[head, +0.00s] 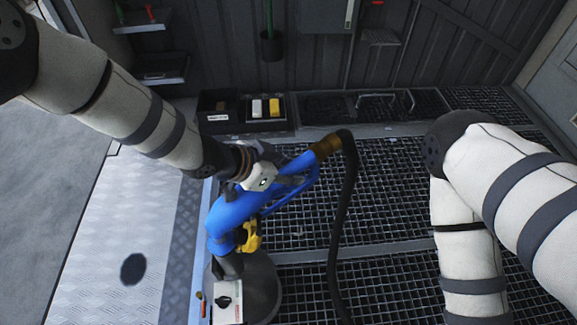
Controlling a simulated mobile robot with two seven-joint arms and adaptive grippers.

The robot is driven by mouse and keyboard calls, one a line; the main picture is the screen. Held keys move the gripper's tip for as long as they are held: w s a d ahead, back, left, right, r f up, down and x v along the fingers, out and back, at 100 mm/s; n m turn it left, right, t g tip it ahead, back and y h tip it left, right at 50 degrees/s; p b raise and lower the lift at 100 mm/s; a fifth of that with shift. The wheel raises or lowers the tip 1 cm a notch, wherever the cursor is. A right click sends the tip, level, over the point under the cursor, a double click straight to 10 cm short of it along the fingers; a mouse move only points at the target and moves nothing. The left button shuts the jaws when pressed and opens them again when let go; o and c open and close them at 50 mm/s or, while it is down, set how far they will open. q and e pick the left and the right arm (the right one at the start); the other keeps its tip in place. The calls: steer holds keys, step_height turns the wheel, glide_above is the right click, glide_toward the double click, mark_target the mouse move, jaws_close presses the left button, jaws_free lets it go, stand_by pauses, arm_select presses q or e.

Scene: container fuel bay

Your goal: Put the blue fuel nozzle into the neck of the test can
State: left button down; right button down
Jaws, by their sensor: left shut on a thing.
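The blue fuel nozzle (230,208) has a yellow part (249,236) beneath its body and a brown collar (325,147) where a black hose joins it. My left gripper (262,181) is shut on the nozzle near its handle. The nozzle tilts, with its grey spout end (231,265) pointing down. A dark grey round vessel (264,290), which looks like the test can, stands below at the bottom edge. Its neck is not clear, and I cannot tell whether the spout is inside it or only over it. My right gripper is out of view.
A white box with a black knob (228,301) is at the spout's lower end. The black hose (345,215) hangs across the grated floor (390,190). Black bins (217,116) stand by the back wall. A pale tread plate (120,220) lies left.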

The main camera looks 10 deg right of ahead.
arm_select(q)
steer(key=shift+f, duration=0.7)
steer(key=shift+r, duration=0.1)
steer(key=c, duration=1.2)
jaws_free()
steer(key=shift+a, duration=0.1)
steer(key=v, duration=1.2)
